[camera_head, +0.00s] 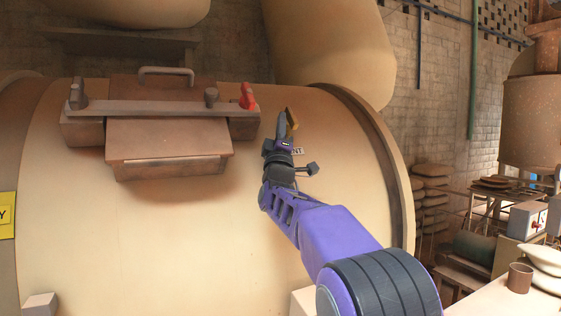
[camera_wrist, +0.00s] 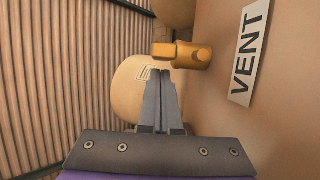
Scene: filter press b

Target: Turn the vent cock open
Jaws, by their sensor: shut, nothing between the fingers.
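The vent cock is a small brass-yellow fitting on the cream tank wall. In the wrist view the cock (camera_wrist: 185,54) has a round stem coming out of the wall and a blocky handle pointing left. The white VENT label (camera_wrist: 248,54) is on the wall to its right. In the head view the cock (camera_head: 291,119) shows just above my gripper (camera_head: 281,122), with part of the label visible beside it. In the wrist view my gripper (camera_wrist: 164,73) is shut and empty. Its fingertips lie just below the cock in the picture; I cannot tell whether they touch it.
A hatch (camera_head: 165,143) with a clamp bar, a handle and a red lever (camera_head: 247,96) stands on the tank left of my gripper. The tank's raised rim (camera_head: 380,150) is to the right. A cluttered bench with a brown cup (camera_head: 519,278) is at far right.

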